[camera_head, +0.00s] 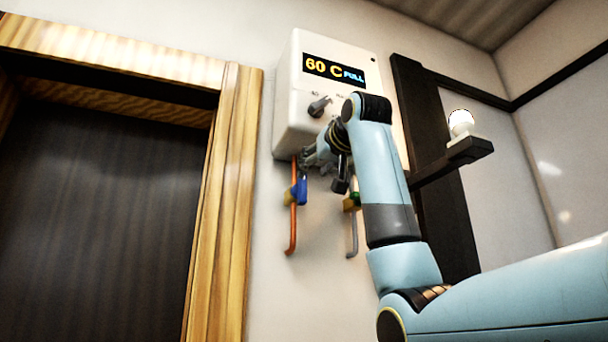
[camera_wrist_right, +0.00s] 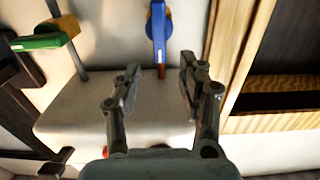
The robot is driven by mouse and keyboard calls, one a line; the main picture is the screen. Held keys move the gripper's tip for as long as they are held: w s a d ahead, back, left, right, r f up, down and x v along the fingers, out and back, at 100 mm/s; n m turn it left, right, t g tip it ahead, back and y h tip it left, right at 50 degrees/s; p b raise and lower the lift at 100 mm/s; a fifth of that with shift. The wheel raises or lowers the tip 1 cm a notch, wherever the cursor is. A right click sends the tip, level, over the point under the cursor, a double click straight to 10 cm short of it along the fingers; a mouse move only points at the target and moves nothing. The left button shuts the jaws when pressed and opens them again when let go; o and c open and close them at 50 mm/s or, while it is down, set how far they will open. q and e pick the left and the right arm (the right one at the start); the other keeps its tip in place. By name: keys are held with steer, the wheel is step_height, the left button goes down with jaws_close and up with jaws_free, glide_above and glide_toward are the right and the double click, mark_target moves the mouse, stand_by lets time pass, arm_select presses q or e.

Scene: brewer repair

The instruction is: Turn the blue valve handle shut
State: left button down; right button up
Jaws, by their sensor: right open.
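The blue valve handle (camera_head: 302,190) sits on the copper pipe (camera_head: 292,236) below the white heater box. In the right wrist view the blue handle (camera_wrist_right: 158,24) is at the top centre, lying lengthwise along the pipe. My right gripper (camera_head: 312,158) is just above the handle, close under the box. In the right wrist view its two fingers (camera_wrist_right: 160,80) are spread apart with nothing between them, and the handle lies beyond the fingertips. My left gripper is in neither view.
The white box (camera_head: 290,110) has a "60 C FULL" display and a dark knob (camera_head: 319,107). A green handle (camera_wrist_right: 45,36) lies crosswise on the grey pipe beside the blue one. A wooden door frame (camera_head: 228,200) is left. A dark shelf (camera_head: 455,160) holds a lamp (camera_head: 460,122).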

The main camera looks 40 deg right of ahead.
mark_target(304, 179)
steer(key=p+x, duration=0.3)
steer(key=x, duration=0.4)
steer(key=shift+w, duration=0.15)
jaws_close()
